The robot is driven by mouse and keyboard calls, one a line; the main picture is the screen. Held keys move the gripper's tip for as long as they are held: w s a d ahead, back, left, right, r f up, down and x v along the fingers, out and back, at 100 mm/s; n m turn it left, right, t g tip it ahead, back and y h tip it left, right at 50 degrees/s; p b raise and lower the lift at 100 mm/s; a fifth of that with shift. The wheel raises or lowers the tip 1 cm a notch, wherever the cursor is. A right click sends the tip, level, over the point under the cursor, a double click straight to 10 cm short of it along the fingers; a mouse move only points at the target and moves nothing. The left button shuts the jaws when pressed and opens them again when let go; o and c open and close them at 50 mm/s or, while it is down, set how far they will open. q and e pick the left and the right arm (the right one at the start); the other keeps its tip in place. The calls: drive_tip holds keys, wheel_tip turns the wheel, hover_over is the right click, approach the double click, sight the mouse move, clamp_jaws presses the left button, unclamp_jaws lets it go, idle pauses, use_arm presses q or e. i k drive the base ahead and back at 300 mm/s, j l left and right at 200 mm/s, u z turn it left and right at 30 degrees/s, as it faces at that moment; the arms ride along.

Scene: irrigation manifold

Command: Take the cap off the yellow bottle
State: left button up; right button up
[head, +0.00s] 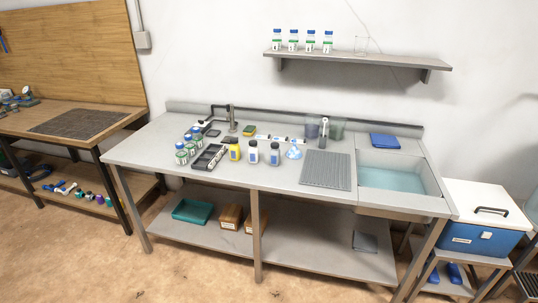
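The yellow bottle (234,154) stands upright on the grey metal bench (275,178), left of the middle. A dark cap (233,140) appears to sit on its top, though it is small at this distance. Neither of my grippers shows in the head view.
Two white bottles with dark caps (253,155) (274,157) stand right of the yellow one. A blue-white flask (293,152), ribbed mat (326,170) and water-filled sink (398,179) lie right. The bench front is clear.

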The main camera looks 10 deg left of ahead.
sight(234, 150)
drive_tip(key=i+j, duration=0.95)
drive_tip(key=j, duration=0.1)
